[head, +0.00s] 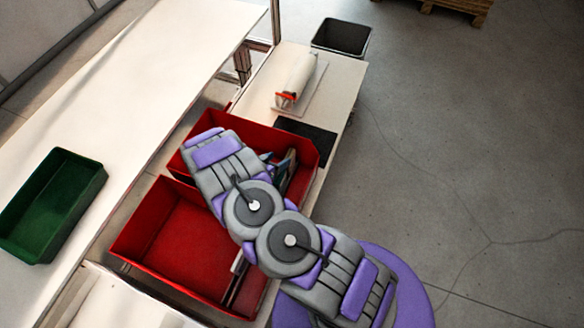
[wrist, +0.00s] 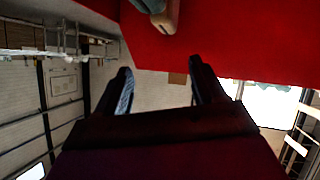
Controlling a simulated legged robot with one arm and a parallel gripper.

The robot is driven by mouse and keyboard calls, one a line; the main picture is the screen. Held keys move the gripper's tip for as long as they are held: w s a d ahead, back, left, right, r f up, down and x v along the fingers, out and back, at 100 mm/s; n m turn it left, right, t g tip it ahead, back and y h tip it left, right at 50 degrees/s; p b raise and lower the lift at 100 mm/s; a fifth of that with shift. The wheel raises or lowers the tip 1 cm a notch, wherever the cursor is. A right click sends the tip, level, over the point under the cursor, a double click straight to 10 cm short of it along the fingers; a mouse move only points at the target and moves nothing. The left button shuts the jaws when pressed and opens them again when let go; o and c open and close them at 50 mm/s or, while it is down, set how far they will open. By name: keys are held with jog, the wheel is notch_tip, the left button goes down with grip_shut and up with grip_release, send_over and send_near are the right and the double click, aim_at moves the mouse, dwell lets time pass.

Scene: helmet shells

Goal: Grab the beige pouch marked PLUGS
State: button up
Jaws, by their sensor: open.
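No beige pouch marked PLUGS can be made out in either view. In the head view, a few items, one brownish (head: 286,172), stand in the far red bin (head: 297,141), partly behind my arm. My gripper (wrist: 161,68) is open and empty in the wrist view, its two dark fingers apart. Ahead of the fingers, at the top of the wrist view, a beige, rounded piece (wrist: 170,18) with a grey-green part shows against a red surface (wrist: 230,35). I cannot tell what it is. In the head view my arm hides the gripper's fingers.
A second red bin (head: 178,243) stands nearer and looks mostly empty. A green bin (head: 52,205) is on the white table at left. A white roll (head: 300,77) lies on the far bench, by a dark mat (head: 306,134). A black bin (head: 341,38) stands beyond. The right floor is clear.

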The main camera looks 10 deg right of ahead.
aim_at(285, 158)
jog(key=w+d+f+b, duration=0.1)
jog(key=f, duration=0.1)
jog(key=w+d+f+b, duration=0.1)
jog(key=f, duration=0.1)
jog(key=w+d+f+b, duration=0.1)
jog(key=d+f, duration=0.1)
jog(key=shift+w+b, duration=0.25)
jog(key=shift+b, duration=0.05)
jog(key=shift+w+f, duration=0.25)
jog(key=shift+a, duration=0.25)
jog(key=shift+d, duration=0.6)
jog(key=c, duration=0.3)
jog(key=shift+c, duration=1)
jog(key=shift+a, duration=0.4)
jog(key=c, duration=0.6)
jog(key=shift+d, duration=0.15)
grip_shut()
